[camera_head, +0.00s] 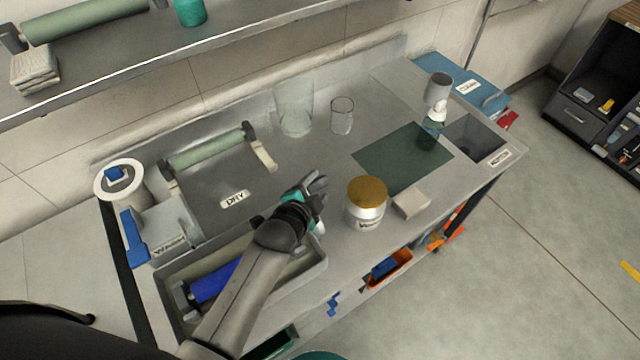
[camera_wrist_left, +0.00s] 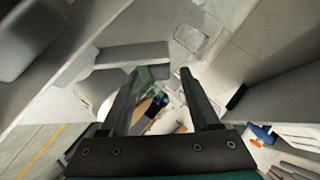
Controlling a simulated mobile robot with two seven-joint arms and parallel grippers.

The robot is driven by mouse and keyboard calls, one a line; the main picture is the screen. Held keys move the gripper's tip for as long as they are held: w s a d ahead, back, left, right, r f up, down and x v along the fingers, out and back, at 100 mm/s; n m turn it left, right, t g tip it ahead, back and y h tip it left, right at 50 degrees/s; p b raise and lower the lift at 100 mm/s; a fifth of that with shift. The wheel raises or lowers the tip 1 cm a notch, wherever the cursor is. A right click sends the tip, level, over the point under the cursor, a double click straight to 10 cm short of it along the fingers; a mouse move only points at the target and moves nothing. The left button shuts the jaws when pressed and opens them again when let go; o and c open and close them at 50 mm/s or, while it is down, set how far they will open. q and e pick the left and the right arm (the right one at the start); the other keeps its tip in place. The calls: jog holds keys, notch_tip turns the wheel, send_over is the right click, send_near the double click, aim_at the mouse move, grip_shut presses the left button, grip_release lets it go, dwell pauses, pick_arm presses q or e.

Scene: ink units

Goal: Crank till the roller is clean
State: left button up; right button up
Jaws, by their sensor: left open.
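A blue roller (camera_head: 213,281) lies in a grey tray (camera_head: 318,264) at the front left of the bench; my left arm hides part of both. A pale green roller (camera_head: 207,149) sits on a rack behind a panel labelled DRY (camera_head: 235,199). I cannot make out a crank handle for certain. My left gripper (camera_head: 319,187) is open above the bench, just left of a gold-lidded jar (camera_head: 367,190). Its two open fingers, with nothing held between them, show in the left wrist view (camera_wrist_left: 160,80). My right gripper is not in view.
A white round-topped holder (camera_head: 128,194) and a grey box with a blue part (camera_head: 135,240) stand at the left. Clear vessels (camera_head: 342,113) stand at the back. A dark green sheet (camera_head: 385,160), small block (camera_head: 411,203) and sink (camera_head: 474,140) are to the right.

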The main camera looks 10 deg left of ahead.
pick_arm(q)
jog(key=shift+x, duration=1.3)
grip_shut()
dwell(0.5)
